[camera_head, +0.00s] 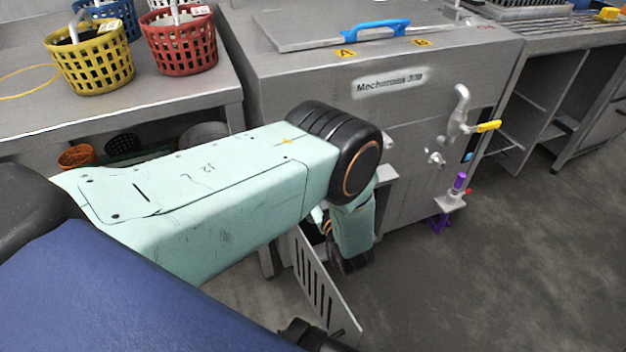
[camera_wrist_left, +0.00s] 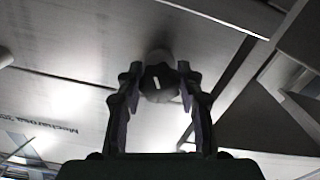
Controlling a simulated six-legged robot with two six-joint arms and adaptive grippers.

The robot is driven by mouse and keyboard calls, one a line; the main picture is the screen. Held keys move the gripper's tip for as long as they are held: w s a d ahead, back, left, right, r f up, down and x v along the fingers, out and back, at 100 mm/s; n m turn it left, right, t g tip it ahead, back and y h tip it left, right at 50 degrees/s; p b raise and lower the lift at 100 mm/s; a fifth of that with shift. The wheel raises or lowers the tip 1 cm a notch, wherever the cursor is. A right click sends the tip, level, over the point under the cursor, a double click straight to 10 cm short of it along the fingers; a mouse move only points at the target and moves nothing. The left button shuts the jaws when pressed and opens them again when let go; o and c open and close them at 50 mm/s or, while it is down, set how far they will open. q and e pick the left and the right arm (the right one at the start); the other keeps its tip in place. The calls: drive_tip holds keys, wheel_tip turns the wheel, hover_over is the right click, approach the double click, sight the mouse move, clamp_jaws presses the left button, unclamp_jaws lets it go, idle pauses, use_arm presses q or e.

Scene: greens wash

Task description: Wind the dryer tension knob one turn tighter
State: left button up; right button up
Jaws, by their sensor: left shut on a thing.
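The knob (camera_wrist_left: 152,87) is dark with a lobed rim and a short white mark on its face, in the middle of the left wrist view. A pale round part shows behind it. My left gripper (camera_wrist_left: 158,76) is shut on the knob, one finger on each side. In the head view my left arm reaches from the left to the front of the grey steel machine (camera_head: 415,120). There its forearm and wrist hide the knob and the fingers. My right gripper is not in view.
A slatted metal panel (camera_head: 325,290) stands out low below my left wrist. A pipe with a yellow lever (camera_head: 488,126) and a small purple-handled fitting (camera_head: 459,182) are on the machine's right. Yellow (camera_head: 92,66) and red (camera_head: 180,42) baskets sit on the left bench. Floor at right is clear.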

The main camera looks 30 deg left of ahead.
use_arm(q)
drive_tip(key=shift+w+a+r, duration=0.15)
drive_tip(key=shift+a+r, duration=0.05)
drive_tip(key=o, duration=1.2)
drive_tip(key=shift+d+f, duration=0.15)
wheel_tip(320, 180, up, 10)
drive_tip(key=shift+r, duration=0.1)
